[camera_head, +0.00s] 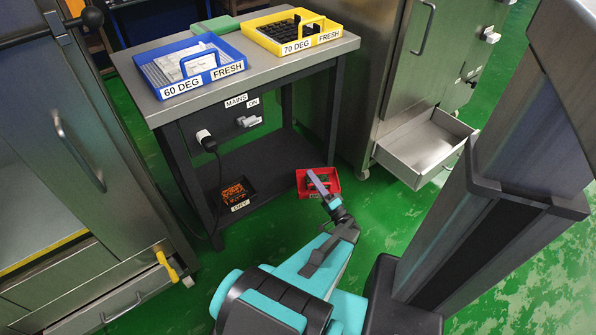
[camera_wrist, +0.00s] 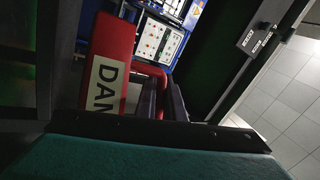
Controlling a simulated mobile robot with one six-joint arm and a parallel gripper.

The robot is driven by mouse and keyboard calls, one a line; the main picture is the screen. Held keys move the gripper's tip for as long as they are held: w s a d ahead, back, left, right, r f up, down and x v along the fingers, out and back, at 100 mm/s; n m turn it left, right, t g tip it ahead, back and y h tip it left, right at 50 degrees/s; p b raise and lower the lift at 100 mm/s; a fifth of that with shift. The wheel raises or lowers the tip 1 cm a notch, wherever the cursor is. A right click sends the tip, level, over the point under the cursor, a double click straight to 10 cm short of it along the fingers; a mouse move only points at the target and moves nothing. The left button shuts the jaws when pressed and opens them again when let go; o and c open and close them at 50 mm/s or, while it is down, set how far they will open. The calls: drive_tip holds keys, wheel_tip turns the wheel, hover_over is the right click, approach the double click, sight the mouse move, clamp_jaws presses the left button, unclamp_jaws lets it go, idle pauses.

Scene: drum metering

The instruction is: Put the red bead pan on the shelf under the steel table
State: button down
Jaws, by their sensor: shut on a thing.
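The red bead pan (camera_head: 333,187) is low at the front right corner of the steel table (camera_head: 160,110), with dark contents inside. My gripper (camera_head: 318,180) reaches down to it and is shut on it. In the wrist view the pan (camera_wrist: 112,50) shows a pale label reading "DAN", and the gripper fingers (camera_wrist: 163,98) are at its red handle. The dark shelf (camera_head: 270,165) under the table is beside and behind the pan. I cannot tell whether the pan rests on the shelf or hangs at its edge.
A black tray of orange beads (camera_head: 237,192) stands on the shelf to the left. A blue tray (camera_head: 205,85) and a yellow tray (camera_head: 262,37) stand on the tabletop. An open steel drawer (camera_head: 425,150) juts out at right. A plug with cable (camera_head: 206,140) hangs under the tabletop.

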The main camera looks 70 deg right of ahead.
sight(315, 193)
drive_tip(key=w+d, duration=0.2)
drive_tip(key=w+d+b, duration=0.1)
drive_tip(key=w+d, duration=0.1)
drive_tip(key=w, duration=0.1)
drive_tip(key=w+d+b, duration=0.1)
drive_tip(key=w+d, duration=0.1)
drive_tip(key=w, duration=0.1)
drive_tip(key=shift+d+f, duration=0.1)
drive_tip(key=shift+f, duration=0.3)
drive_tip(key=shift+f+b, duration=0.7)
drive_tip(key=shift+f, duration=1.05)
drive_tip(key=shift+f, duration=0.1)
drive_tip(key=c, duration=1.8)
unclamp_jaws()
drive_tip(key=shift+c, duration=0.2)
drive_tip(key=shift+s+a+f, duration=0.15)
drive_tip(key=shift+s+a, duration=0.15)
drive_tip(key=shift+s, duration=0.15)
drive_tip(key=p+v, duration=0.2)
drive_tip(key=v, duration=0.9)
drive_tip(key=shift+w, duration=0.1)
